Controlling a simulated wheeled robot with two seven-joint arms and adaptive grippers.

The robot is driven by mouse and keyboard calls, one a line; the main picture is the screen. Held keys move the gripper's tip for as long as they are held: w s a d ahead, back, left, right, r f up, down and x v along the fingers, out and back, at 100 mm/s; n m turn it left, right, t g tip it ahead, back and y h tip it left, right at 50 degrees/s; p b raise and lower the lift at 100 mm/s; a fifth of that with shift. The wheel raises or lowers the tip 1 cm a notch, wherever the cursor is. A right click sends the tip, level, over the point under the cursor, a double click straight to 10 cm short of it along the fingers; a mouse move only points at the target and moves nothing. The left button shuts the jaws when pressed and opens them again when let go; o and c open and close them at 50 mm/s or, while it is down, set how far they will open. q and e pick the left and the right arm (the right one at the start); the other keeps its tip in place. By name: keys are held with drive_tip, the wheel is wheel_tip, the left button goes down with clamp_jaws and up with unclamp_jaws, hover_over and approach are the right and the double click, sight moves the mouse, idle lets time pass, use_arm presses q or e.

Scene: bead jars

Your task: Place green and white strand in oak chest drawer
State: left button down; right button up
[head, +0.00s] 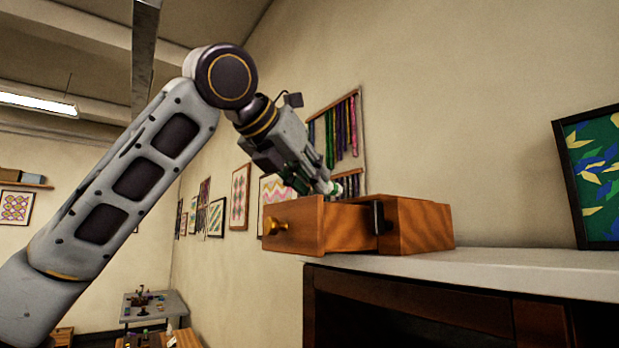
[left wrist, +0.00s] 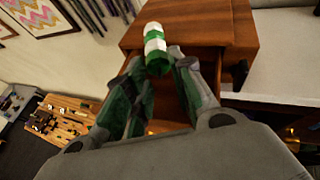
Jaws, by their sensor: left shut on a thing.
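The oak chest (head: 425,226) stands on a pale shelf top, and its drawer (head: 292,227) with a round brass knob is pulled out to the left. My left gripper (head: 328,186) is shut on the green and white strand (head: 337,189), just above the open drawer. In the left wrist view the strand (left wrist: 156,40) shows as a short banded green and white roll standing out from between the fingertips (left wrist: 156,66). The chest (left wrist: 195,22) lies beyond it. The drawer's inside is mostly hidden by the fingers. My right gripper is not in view.
The pale shelf top (head: 500,262) is clear to the right of the chest. A framed leaf-pattern picture (head: 597,180) stands at its right. Hanging strands (head: 345,132) are on the wall behind the gripper. A low table (head: 153,305) with small items is far below left.

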use_arm(q)
drive_tip(key=shift+f, duration=0.3)
drive_tip(key=c, duration=1.2)
unclamp_jaws()
drive_tip(key=shift+r, duration=0.1)
drive_tip(key=b+v, duration=0.2)
drive_tip(key=v, duration=1)
drive_tip(key=shift+r, duration=0.35)
